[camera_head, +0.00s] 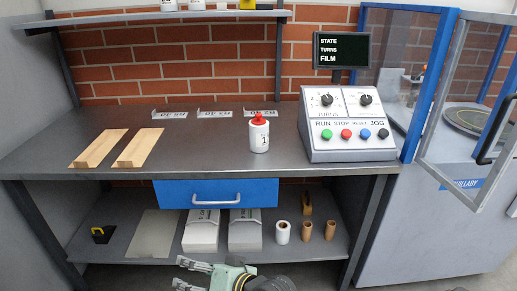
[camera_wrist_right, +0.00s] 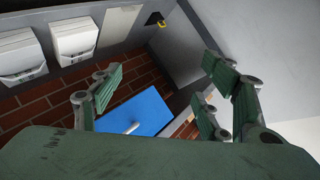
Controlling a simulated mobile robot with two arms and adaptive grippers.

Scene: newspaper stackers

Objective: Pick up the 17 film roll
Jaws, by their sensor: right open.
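A white roll (camera_head: 282,232) with a brown core stands upright on the lower shelf, to the right of the white stacks. It looks like the film roll, but I cannot read a number 17 on it. My right gripper (camera_head: 184,275) is at the bottom edge of the head view, in front of the lower shelf and left of the roll. Its fingers are apart and empty, also in the right wrist view (camera_wrist_right: 160,82), where I cannot make out the roll. My left gripper does not show.
Brown tubes (camera_head: 307,231) stand right of the roll. White stacks (camera_head: 200,236) sit left of it. A blue drawer (camera_head: 178,194) hangs above under the worktop (camera_head: 210,150). A white bottle with a red cap (camera_head: 258,137) and a control box (camera_head: 348,144) stand on top.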

